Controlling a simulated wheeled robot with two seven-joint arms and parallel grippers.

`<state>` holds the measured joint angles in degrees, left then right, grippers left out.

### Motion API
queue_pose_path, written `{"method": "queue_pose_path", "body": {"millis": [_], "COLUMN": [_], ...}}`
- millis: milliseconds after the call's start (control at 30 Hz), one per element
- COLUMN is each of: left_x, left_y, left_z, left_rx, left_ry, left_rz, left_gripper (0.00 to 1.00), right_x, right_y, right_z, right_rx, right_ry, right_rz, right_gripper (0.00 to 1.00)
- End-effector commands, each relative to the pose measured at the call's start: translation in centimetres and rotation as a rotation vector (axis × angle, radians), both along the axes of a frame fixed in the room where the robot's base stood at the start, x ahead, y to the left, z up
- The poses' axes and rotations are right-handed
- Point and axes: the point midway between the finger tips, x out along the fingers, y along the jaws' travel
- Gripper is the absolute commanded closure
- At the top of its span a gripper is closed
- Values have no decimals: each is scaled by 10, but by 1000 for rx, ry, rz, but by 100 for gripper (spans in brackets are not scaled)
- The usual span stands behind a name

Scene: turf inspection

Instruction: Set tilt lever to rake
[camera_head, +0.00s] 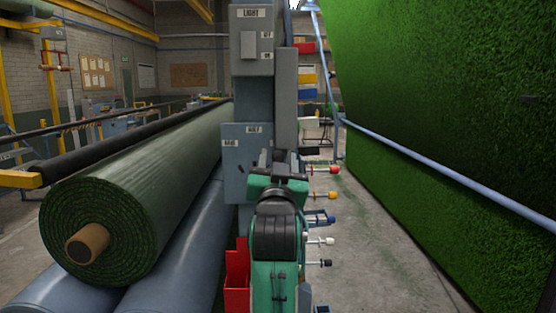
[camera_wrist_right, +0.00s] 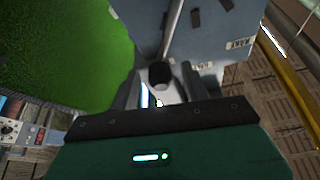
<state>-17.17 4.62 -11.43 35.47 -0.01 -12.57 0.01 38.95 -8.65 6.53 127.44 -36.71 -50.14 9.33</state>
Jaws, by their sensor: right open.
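A grey control box (camera_head: 237,165) with small white labels sits on the upright post. One label is at its top right and another at its left; I cannot read them surely. My right gripper (camera_head: 278,158) is in front of this box, its jaws open. In the right wrist view, a black knob (camera_wrist_right: 160,75), apparently the tilt lever's end, lies between the fingers of the gripper (camera_wrist_right: 159,92). I cannot tell whether they touch it. The lever's shaft is mostly hidden, and the arm covers it in the head view. My left gripper is not in view.
A box marked LIGHT (camera_head: 252,45) is higher on the post. Red (camera_head: 333,169), white (camera_head: 329,241) and other coloured knobs stick out right of my arm. A turf roll (camera_head: 150,200) lies left on rollers; a red bin (camera_head: 236,285) is below. A turf sheet (camera_head: 440,90) hangs at right.

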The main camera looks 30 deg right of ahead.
Motion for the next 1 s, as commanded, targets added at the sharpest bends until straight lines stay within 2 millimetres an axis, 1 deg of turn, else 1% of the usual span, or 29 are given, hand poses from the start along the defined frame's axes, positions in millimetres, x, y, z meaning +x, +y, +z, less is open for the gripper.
{"method": "queue_pose_path", "body": {"millis": [67,100,333,533,667,867,1000], "left_x": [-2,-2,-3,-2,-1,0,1], "left_y": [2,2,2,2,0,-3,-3], "left_z": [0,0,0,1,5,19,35], "left_rx": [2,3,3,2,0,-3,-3], "left_ry": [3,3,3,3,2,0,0], "left_rz": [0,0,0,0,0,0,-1], "left_gripper": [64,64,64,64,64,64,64], "right_x": [0,0,0,0,1,6,11], "right_y": [0,0,0,0,2,8,17], "right_z": [0,0,0,0,3,9,15], "right_rx": [0,0,0,-3,-22,-99,-190], "right_ry": [0,0,0,2,14,61,117], "right_rz": [0,0,0,-1,-1,-1,1], "right_gripper": [53,55,100,100,100,100,100]}}
